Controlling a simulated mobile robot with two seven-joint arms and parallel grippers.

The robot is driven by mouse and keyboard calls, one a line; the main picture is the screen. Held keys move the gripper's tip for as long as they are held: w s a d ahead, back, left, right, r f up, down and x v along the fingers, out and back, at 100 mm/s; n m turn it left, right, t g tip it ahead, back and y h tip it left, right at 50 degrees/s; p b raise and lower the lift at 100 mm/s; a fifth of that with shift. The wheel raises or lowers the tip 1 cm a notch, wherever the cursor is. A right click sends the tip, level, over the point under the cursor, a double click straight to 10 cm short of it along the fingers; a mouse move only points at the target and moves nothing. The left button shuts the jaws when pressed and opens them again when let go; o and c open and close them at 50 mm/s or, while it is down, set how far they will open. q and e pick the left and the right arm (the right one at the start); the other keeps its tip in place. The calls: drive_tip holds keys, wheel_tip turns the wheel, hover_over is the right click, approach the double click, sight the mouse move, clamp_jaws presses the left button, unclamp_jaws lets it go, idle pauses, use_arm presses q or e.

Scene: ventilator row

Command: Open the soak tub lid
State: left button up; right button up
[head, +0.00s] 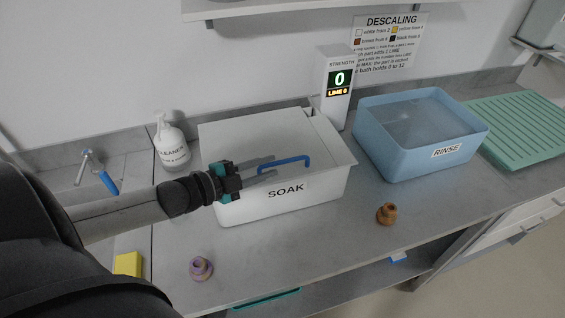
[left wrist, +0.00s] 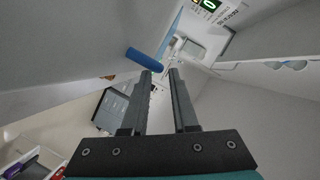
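The white soak tub (head: 240,207), labelled SOAK, stands on the counter with its pale lid (head: 245,135) lying flat and shut on top. A blue bar handle (head: 285,161) sits near the lid's front edge; it also shows in the left wrist view (left wrist: 144,59). My left gripper (head: 276,167) reaches in from the left, over the front of the lid. Its two fingers are apart with nothing between them, and the tips are close beside the handle. I cannot tell whether a fingertip touches it. My right gripper is not in view.
A strength display (head: 338,85) reading 0 stands behind the tub. The blue rinse tub (head: 395,160) and green rack (head: 515,125) are to the right. A cleaner bottle (head: 171,142) stands left. A brown part (head: 387,213) and purple part (head: 201,268) lie in front.

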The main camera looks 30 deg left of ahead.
sight(278, 164)
use_arm(q)
drive_tip(key=shift+b+x, duration=0.35)
drive_tip(key=shift+x, duration=2.2)
clamp_jaws()
